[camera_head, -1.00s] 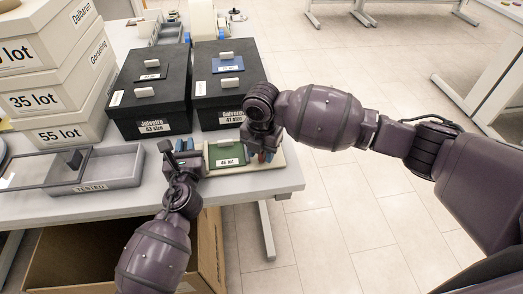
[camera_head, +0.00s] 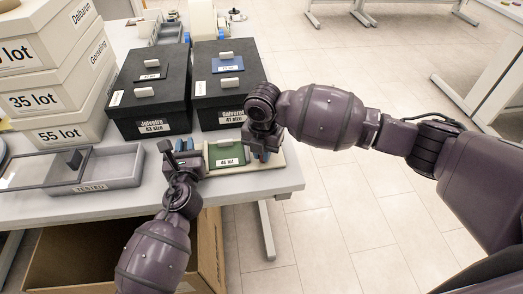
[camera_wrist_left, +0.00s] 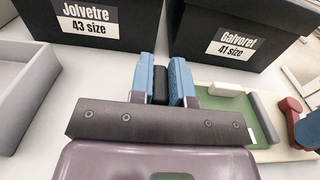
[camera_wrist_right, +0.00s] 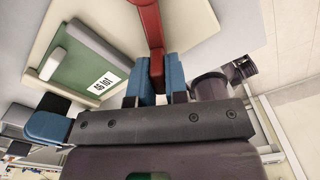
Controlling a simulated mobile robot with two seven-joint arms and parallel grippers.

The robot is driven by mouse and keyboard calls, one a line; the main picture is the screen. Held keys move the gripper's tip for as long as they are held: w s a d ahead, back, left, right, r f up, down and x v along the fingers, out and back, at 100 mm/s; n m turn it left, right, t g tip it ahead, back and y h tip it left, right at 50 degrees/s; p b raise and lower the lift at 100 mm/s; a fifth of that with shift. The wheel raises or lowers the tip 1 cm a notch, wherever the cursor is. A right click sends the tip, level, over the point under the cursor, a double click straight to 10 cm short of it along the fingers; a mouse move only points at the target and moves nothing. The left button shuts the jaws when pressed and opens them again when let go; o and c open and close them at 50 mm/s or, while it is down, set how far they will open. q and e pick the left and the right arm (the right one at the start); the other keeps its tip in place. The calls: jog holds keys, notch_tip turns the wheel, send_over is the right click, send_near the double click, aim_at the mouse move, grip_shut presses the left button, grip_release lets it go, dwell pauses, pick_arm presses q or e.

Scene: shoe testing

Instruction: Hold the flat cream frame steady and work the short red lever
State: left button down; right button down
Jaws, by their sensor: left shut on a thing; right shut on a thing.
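The flat cream frame (camera_head: 276,161) lies near the table's front right corner, with a green panel (camera_head: 225,155) labelled "46 lot" on it. It also shows in the right wrist view (camera_wrist_right: 200,32). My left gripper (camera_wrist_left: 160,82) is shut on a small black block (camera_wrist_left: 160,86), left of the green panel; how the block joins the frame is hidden. The short red lever (camera_wrist_right: 150,25) stands at the frame's right part; its red end also shows in the left wrist view (camera_wrist_left: 290,106). My right gripper (camera_wrist_right: 154,82) is shut on the lever's end.
Two black shoe boxes (camera_head: 150,95) stand just behind the frame. A grey tray (camera_head: 112,167) marked "TESTED" lies to the left, in front of stacked cream boxes (camera_head: 62,98). An open cardboard box (camera_head: 75,255) is below the table's front edge.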

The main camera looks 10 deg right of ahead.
jog(key=d+n, duration=0.1)
jog(key=n, duration=0.1)
jog(key=d+n, duration=0.1)
jog(key=shift+s+d+n, duration=0.15)
jog(key=shift+s+n, duration=0.15)
jog(key=shift+n, duration=0.1)
jog(key=n, duration=0.1)
jog(key=d+n, duration=0.1)
jog(key=shift+d+n, duration=0.3)
jog(key=shift+n, duration=0.1)
jog(key=d+n, duration=0.2)
jog(key=n, duration=0.1)
jog(key=shift+w+n, duration=0.15)
jog(key=shift+n, duration=0.15)
jog(key=shift+w+d+n, duration=0.3)
jog(key=shift+d+n, duration=0.15)
jog(key=shift+n, duration=0.45)
jog(key=shift+w+d+n, duration=0.3)
jog(key=shift+d+n, duration=0.15)
jog(key=shift+n, duration=0.45)
jog(key=c, duration=1.1)
grip_release()
